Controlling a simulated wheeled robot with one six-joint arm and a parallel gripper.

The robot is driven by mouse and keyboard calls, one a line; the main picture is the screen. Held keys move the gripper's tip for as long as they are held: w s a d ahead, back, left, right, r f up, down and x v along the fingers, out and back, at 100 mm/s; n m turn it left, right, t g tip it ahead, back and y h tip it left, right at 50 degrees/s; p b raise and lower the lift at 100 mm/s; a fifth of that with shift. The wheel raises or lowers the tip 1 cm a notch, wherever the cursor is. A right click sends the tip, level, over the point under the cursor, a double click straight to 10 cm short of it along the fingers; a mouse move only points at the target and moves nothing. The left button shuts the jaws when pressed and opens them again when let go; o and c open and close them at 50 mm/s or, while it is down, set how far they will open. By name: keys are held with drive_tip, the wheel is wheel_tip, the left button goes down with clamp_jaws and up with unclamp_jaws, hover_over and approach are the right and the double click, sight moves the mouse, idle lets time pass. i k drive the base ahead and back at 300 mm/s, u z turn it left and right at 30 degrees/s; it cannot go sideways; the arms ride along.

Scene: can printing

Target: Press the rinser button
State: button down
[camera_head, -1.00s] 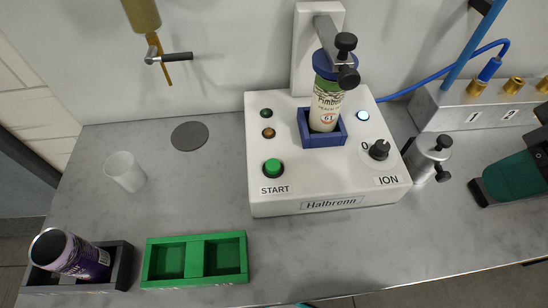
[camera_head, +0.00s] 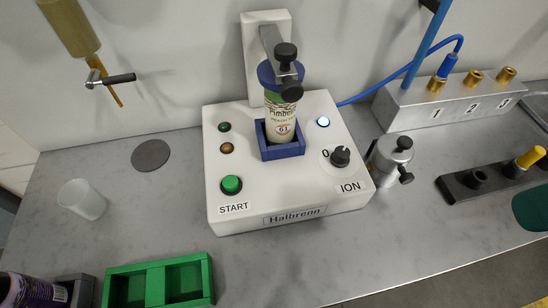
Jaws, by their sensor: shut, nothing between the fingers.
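The white rinser unit (camera_head: 285,205), lettered "Halbrenn", stands in the middle of the bench. Its green START button (camera_head: 231,184) is at the front left of its top and is uncovered. A printed can (camera_head: 281,125) stands upright in the blue cradle (camera_head: 282,150), under a blue cap held by a grey arm. A black knob (camera_head: 340,156) marked ION is at the right, below a lit blue-white lamp (camera_head: 323,122). A green lamp and an amber lamp above the button look dim. My gripper is not seen.
A dark teal shape (camera_head: 532,206) is cut off at the right edge. A black holder (camera_head: 465,187) with a yellow piece, a silver fitting (camera_head: 390,155) and a numbered metal block (camera_head: 430,100) stand right. A green tray (camera_head: 155,280) and white cup (camera_head: 82,198) are left. Bench in front is clear.

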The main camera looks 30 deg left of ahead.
sight(231, 183)
drive_tip(key=z, duration=0.15)
drive_tip(key=k, duration=0.55)
drive_tip(key=u, duration=0.95)
drive_tip(key=i, duration=0.5)
drive_tip(key=z, duration=0.05)
